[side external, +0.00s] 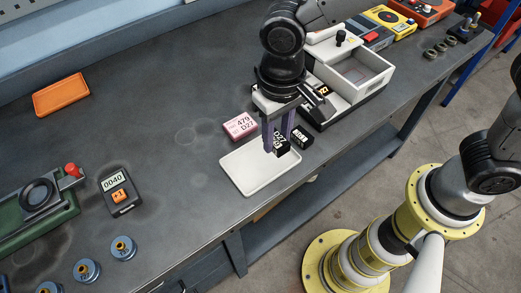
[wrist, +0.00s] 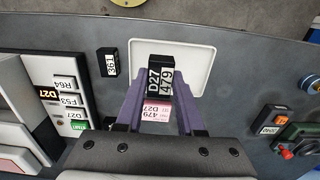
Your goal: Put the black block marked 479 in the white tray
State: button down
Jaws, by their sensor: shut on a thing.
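The black block (wrist: 160,79) with white labels reading D27 and 479 is between the fingers of my gripper (wrist: 160,92) in the wrist view. My gripper is shut on it. In the side view the held block (side external: 281,149) shows at the lower end of the fingers, over the far right part of the white tray (side external: 244,179). The tray (wrist: 199,60) looks empty in the wrist view, and the block overlaps its near edge there. I cannot tell the exact height of the block above the tray.
A pink block (side external: 240,126) marked 479 D27 lies beside the tray. Another black block (wrist: 109,62), marked 361, stands close by the tray's side. A white and black machine (side external: 350,80) with an open bin stands behind. A counter (side external: 119,190) reading 0040 sits at left.

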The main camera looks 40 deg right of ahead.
aim_at(260, 162)
jog(key=f, duration=0.1)
jog(key=w+a+f, duration=0.1)
jog(key=w+f, duration=0.1)
jog(key=shift+a+f, duration=0.1)
jog(key=shift+a, duration=0.3)
jog(key=shift+w+a+f, duration=0.1)
jog(key=shift+f, duration=0.75)
jog(key=shift+w+a+f, duration=0.1)
jog(key=shift+f, duration=0.75)
jog(key=shift+d+f, duration=0.1)
jog(key=c, duration=0.5)
grip_release()
jog(key=shift+f, duration=0.1)
